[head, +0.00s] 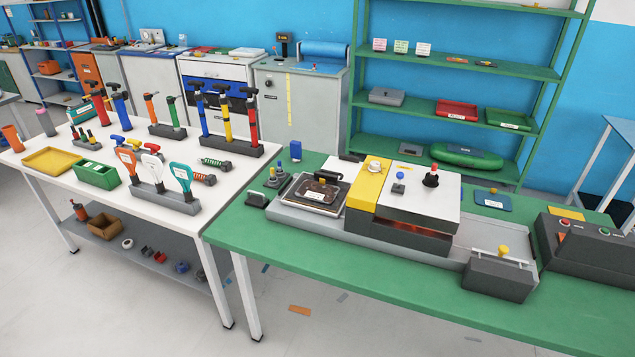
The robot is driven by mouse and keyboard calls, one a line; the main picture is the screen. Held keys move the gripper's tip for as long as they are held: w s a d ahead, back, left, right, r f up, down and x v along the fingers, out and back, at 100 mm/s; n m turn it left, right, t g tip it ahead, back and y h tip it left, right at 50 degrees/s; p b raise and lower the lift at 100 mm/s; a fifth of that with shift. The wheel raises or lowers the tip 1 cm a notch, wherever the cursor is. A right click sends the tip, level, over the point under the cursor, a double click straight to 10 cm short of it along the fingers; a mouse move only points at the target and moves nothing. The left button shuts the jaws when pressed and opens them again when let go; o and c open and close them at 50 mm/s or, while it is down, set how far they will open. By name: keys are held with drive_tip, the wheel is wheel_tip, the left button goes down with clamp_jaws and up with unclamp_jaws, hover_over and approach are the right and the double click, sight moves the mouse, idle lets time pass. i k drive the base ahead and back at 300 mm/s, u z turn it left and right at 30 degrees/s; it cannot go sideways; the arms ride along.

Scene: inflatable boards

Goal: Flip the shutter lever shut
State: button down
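A grey machine (430,212) stands on the green table at the right. Its dark front opening (405,232) glows red. On top are a red-and-black knob (431,176), a small blue-topped knob (398,187) and a yellow band (369,186) with a pale round dial (375,167). A yellow knob (503,250) stands upright above a dark box at the machine's right end. I cannot tell which of these is the shutter lever, or whether the shutter is open. My gripper is not in view.
A framed tray (314,194) sits at the machine's left end. A dark control box (583,250) with red and green buttons stands at the right. The green table's front strip (365,272) is clear. A white table (125,200) holding pumps and paddle-shaped tools stands left.

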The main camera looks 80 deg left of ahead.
sight(400, 176)
drive_tip(key=u, duration=3.25)
drive_tip(key=i, duration=1)
drive_tip(key=z, duration=0.05)
